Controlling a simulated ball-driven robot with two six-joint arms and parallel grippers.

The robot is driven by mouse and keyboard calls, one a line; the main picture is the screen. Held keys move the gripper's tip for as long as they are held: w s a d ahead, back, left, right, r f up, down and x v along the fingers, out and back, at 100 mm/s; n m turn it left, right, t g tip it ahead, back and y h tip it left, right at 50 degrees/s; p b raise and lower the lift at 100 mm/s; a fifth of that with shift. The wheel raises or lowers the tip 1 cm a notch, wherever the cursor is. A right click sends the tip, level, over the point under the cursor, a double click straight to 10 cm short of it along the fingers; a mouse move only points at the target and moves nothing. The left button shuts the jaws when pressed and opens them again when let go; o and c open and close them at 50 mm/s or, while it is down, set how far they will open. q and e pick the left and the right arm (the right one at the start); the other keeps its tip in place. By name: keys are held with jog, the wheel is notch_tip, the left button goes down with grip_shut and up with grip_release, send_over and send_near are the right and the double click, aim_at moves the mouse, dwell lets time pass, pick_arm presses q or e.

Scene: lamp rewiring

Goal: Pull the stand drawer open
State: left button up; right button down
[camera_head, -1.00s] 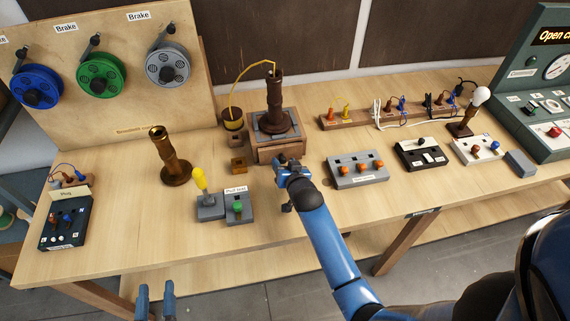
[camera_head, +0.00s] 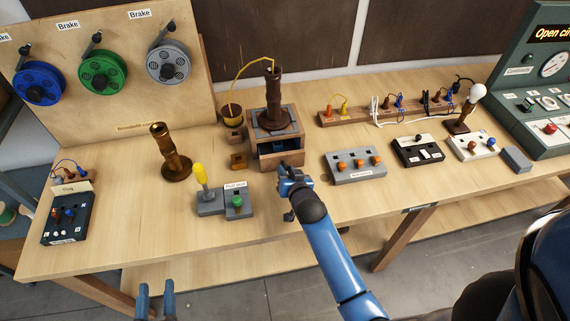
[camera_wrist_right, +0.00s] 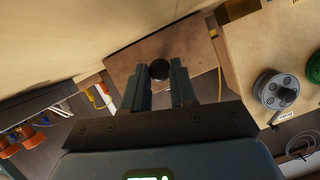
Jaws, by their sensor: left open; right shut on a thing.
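The wooden stand (camera_head: 294,118) is under a dark brown lamp column (camera_head: 273,97) at the back middle of the bench. Its drawer (camera_head: 268,163) is pulled partly out at the front, and something blue (camera_head: 279,146) shows inside. My right gripper (camera_head: 287,173) is at the drawer front. In the right wrist view, the drawer's dark round knob (camera_wrist_right: 159,69) sits between the fingers of my right gripper (camera_wrist_right: 162,78), which is shut on it, against the wooden drawer front (camera_wrist_right: 130,72). My left gripper (camera_head: 155,290) is open and empty at the bottom edge, short of the bench.
A grey box with a green button (camera_head: 238,204) and a yellow-handled switch (camera_head: 203,185) stand left of my right gripper. A grey box with orange knobs (camera_head: 355,165) stands to its right. A brass column (camera_head: 171,150) stands further left. Bare bench lies in front.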

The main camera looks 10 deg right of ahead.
jog(key=s, duration=0.6)
jog(key=shift+r, duration=0.15)
jog(key=shift+f, duration=0.25)
jog(key=shift+s+r, duration=0.1)
jog(key=shift+s, duration=0.1)
jog(key=c, duration=1.2)
grip_release()
jog(key=shift+s, duration=0.1)
jog(key=o, duration=0.3)
pick_arm(q)
jog(key=shift+r, duration=0.45)
pick_arm(e)
jog(key=shift+w, duration=0.2)
pick_arm(q)
notch_tip(320, 180, down, 2)
jog(key=shift+s+b, duration=0.1)
jog(key=shift+b, duration=0.7)
pick_arm(e)
jog(key=v, duration=1.1)
